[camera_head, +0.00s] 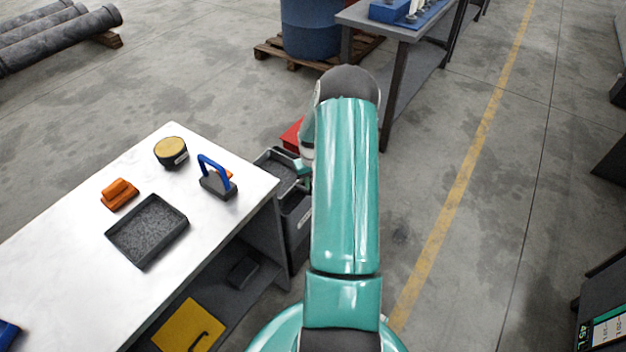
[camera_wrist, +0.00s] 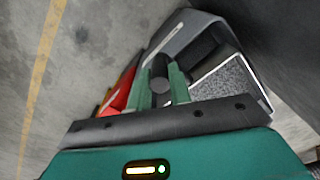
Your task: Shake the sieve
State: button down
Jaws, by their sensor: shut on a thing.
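The sieve (camera_wrist: 225,80) shows in the wrist view as a dark-framed piece with a speckled grey surface, at or over a grey bin. My gripper (camera_wrist: 161,88) has its two green fingers closed on a dark round handle (camera_wrist: 160,66), which appears to belong to the sieve. In the head view, a dark tray-like piece with a grey inside (camera_head: 277,168), likely the sieve, is beside the white table's right edge, above a dark bin (camera_head: 297,226). There my arm hides most of my gripper and part of the bin.
The white table (camera_head: 60,270) bears a black tray of grey grains (camera_head: 147,232), a round tin (camera_head: 171,151), a blue-handled tool (camera_head: 217,183) and an orange block (camera_head: 119,194). A red object (camera_head: 292,135) is close behind the bin.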

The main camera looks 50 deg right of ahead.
jog(key=c, duration=1.3)
grip_release()
jog(key=shift+a, duration=0.4)
jog(key=shift+d, duration=0.15)
notch_tip(320, 180, up, 14)
jog(key=shift+f, duration=0.1)
